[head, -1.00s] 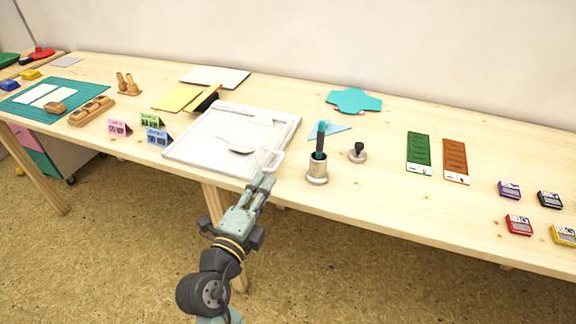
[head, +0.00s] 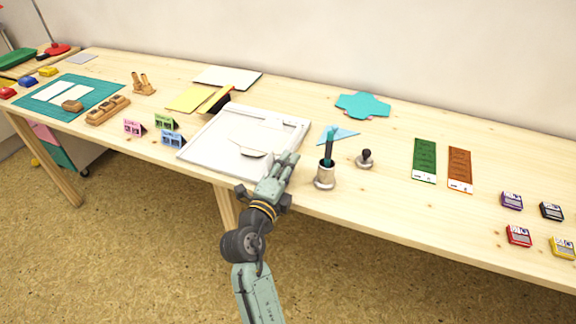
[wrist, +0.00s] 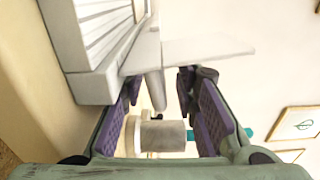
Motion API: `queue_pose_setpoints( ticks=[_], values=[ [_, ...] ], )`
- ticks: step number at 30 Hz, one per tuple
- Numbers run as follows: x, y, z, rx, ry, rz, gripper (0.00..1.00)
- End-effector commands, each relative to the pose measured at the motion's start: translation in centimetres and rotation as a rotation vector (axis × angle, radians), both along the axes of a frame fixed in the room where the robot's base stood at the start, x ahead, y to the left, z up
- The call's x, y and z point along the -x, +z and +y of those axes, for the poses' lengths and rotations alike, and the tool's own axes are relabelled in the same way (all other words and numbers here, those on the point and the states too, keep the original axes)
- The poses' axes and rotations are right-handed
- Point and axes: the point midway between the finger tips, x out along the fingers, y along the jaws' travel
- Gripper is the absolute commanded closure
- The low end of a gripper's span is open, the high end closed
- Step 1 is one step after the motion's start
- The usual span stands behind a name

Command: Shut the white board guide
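The white board (head: 210,143) lies on the table near its front edge; its grooved side and rim show at the left in the wrist view (wrist: 95,86). A pale flat flap, which looks like the guide (wrist: 205,50), sticks out from the board across the top of the wrist view. My gripper (head: 288,160) is at the board's front right corner and hides part of it in the head view. In the wrist view its purple-padded fingers (wrist: 160,90) are apart, with a narrow white part between or just beyond the tips. I cannot tell whether they touch it.
A metal cup (head: 325,178) with a dark teal pen stands close to the right of my gripper. A stamp (head: 365,159) and a blue triangle (head: 345,135) are behind it. Small cards (head: 168,138) stand left of the board. The table's front centre right is clear.

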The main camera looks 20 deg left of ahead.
Motion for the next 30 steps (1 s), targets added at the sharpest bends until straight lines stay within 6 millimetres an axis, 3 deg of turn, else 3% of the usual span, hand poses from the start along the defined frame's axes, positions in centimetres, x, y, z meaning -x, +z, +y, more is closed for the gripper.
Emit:
queue_pose_setpoints(
  ticks=[12, 30],
  values=[
    [0.04, 0.03, 0.01, 0.0, 0.0, 0.0, 1.0],
    [0.05, 0.01, 0.06, 0.032, 0.0, 0.0, 1.0]
  ],
)
